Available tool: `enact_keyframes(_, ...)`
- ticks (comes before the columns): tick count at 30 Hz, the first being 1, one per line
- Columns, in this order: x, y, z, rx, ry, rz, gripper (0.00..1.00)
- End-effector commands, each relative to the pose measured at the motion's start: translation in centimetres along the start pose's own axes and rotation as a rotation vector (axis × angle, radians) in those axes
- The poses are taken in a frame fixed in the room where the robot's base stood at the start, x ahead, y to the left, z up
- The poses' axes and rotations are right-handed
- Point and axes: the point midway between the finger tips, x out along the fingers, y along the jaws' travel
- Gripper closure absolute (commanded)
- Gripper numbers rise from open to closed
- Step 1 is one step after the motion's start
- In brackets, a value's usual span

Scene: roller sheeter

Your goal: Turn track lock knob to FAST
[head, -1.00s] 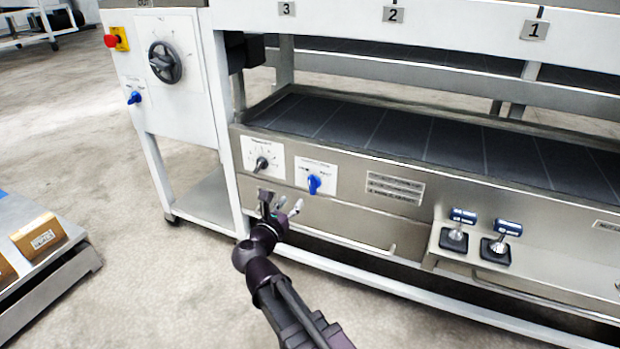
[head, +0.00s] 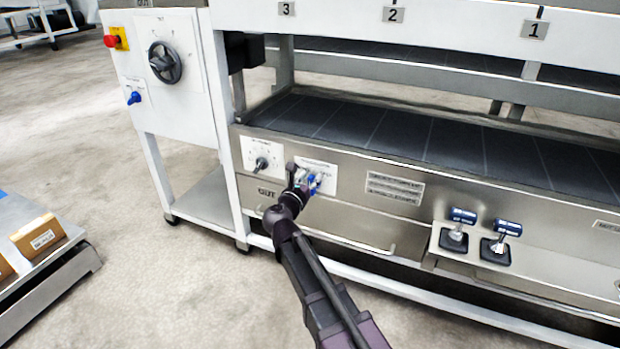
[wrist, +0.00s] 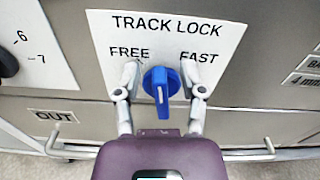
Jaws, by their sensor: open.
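The blue track lock knob (wrist: 161,86) sits on a white plate (wrist: 205,32) labelled TRACK LOCK, with FREE at the upper left and FAST at the upper right. The knob's grip stands nearly upright, its white mark near the lower middle. My gripper (wrist: 161,82) is open, with one finger on each side of the knob; I cannot tell whether either touches it. In the head view my gripper (head: 306,179) is at the plate and partly hides the blue knob (head: 313,186).
A dial plate with a dark knob (head: 261,163) is just left. A drawer marked OUT (wrist: 56,116) with a bar handle (wrist: 160,153) lies below. Two blue-topped levers (head: 462,216) stand on a shelf at the right.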

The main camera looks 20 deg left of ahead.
Motion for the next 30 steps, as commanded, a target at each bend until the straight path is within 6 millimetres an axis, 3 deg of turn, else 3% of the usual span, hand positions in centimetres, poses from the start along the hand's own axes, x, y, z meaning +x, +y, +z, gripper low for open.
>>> enact_keyframes(11,0.42,-0.03,0.0,0.0,0.0,0.0,0.47)
enact_keyframes(12,0.42,-0.03,0.0,0.0,0.0,0.0,0.5)
enact_keyframes(17,0.42,-0.03,-0.01,0.0,0.0,0.0,0.98)
enact_keyframes(18,0.42,-0.03,-0.01,0.0,0.0,0.0,1.0)
enact_keyframes(30,0.46,-0.12,-0.02,0.021,0.0,-0.001,1.0)
